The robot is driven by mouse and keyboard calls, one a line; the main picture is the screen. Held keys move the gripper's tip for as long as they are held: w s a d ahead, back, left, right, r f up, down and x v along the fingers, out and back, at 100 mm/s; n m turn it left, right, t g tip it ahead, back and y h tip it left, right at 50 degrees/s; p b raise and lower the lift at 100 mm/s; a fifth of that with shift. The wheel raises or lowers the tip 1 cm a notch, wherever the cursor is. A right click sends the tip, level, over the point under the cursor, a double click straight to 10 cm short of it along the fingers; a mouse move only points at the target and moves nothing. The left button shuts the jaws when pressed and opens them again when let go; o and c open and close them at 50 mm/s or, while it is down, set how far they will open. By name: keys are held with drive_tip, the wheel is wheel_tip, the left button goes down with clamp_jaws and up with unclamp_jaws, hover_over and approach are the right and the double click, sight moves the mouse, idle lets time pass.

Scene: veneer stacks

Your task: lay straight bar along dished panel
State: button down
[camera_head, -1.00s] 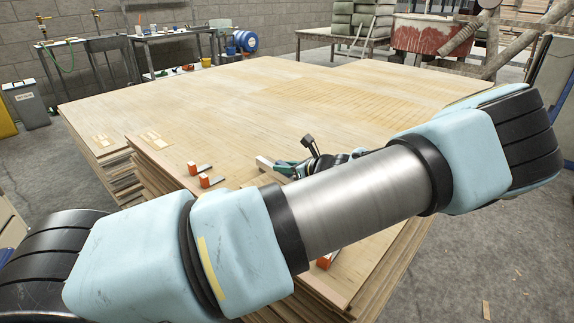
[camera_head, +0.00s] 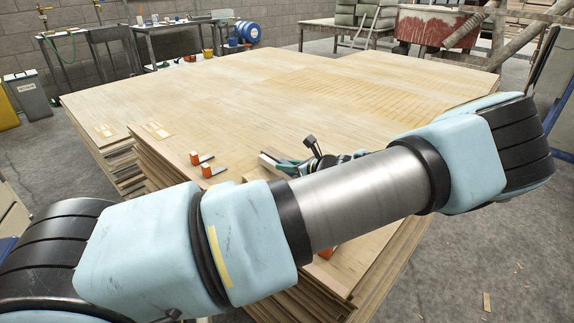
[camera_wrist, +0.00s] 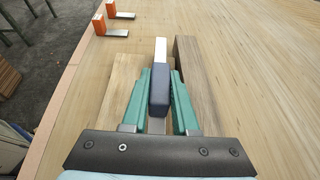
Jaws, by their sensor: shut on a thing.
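In the wrist view the straight bar (camera_wrist: 160,50) is a narrow pale metallic strip with a dark blue-grey block (camera_wrist: 158,93) on it. My gripper (camera_wrist: 161,78) has green fingers on both sides of the block and is shut on the bar. The bar's far end points away over the pale wood panel (camera_wrist: 250,70), the top sheet of a wide stack, also seen in the head view (camera_head: 250,110). I cannot tell whether the bar touches the panel, and the dish does not show clearly. In the head view my gripper (camera_head: 285,164) is partly hidden behind my arm.
A light wood piece (camera_wrist: 122,85) and a dark wood piece (camera_wrist: 190,62) lie on either side of the bar. Orange-ended metal squares (camera_wrist: 112,30) lie near the panel's left edge, also in the head view (camera_head: 208,170). The panel beyond is mostly clear.

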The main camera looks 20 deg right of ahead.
drive_tip(key=shift+f, duration=0.3)
idle(0.4)
drive_tip(key=c, duration=0.6)
unclamp_jaws()
drive_tip(key=b+v, duration=0.1)
drive_tip(key=v, duration=0.9)
drive_tip(key=shift+s+d, duration=0.15)
drive_tip(key=shift+s, duration=0.2)
drive_tip(key=a+r+n+g+y+p, duration=0.1)
drive_tip(key=a+r+n+g+p, duration=0.15)
drive_tip(key=a+n+g, duration=1.25)
drive_tip(key=s+a+r+n+t+h+p, duration=0.2)
drive_tip(key=s+a+r+n+h, duration=0.1)
drive_tip(key=a+r+n, duration=0.4)
drive_tip(key=s+a+r+n+t+h+p, duration=0.2)
drive_tip(key=s+a+r+n+h, duration=0.1)
drive_tip(key=a+r+n, duration=0.5)
drive_tip(key=a, duration=0.3)
drive_tip(key=shift+s+a+h, duration=0.3)
drive_tip(key=shift+a, duration=0.05)
